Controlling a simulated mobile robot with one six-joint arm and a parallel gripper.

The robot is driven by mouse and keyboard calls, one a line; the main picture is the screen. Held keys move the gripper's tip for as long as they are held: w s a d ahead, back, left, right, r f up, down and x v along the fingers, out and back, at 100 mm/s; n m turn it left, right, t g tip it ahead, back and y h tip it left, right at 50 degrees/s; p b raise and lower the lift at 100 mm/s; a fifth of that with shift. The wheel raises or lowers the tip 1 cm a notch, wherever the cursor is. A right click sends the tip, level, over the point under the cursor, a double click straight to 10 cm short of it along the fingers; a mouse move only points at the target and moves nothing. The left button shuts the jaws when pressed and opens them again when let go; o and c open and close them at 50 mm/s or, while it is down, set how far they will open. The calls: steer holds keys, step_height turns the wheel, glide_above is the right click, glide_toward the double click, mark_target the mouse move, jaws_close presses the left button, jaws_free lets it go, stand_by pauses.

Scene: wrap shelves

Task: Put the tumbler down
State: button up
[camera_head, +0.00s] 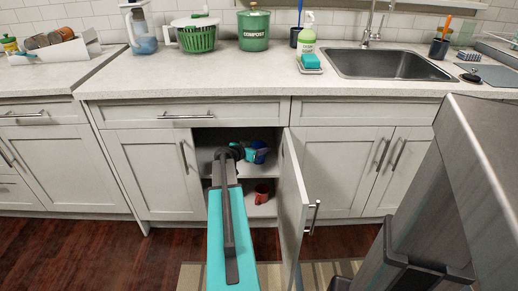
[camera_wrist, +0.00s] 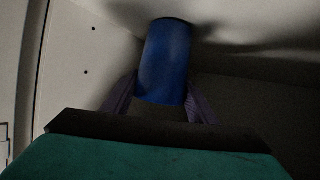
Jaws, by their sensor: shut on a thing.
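The blue tumbler (camera_wrist: 165,62) stands out from between my gripper's fingers (camera_wrist: 160,100) in the wrist view. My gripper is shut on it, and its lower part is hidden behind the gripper. In the head view the tumbler (camera_head: 258,153) shows as a small blue shape inside the open cabinet, at the end of my arm. My gripper (camera_head: 248,152) is in the cabinet's upper compartment there. I cannot tell whether the tumbler touches the shelf.
A red mug (camera_head: 262,193) stands in the lower compartment. The open cabinet door (camera_head: 292,205) stands close to the right of my arm. The cabinet side wall with small holes (camera_wrist: 85,60) is at the left in the wrist view. The sink (camera_head: 385,64) is above right.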

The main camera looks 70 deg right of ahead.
steer(key=shift+f, duration=0.15)
steer(key=o, duration=1.1)
steer(key=shift+c, duration=0.2)
steer(key=shift+r, duration=0.2)
steer(key=v, duration=1.2)
steer(key=shift+p, duration=0.35)
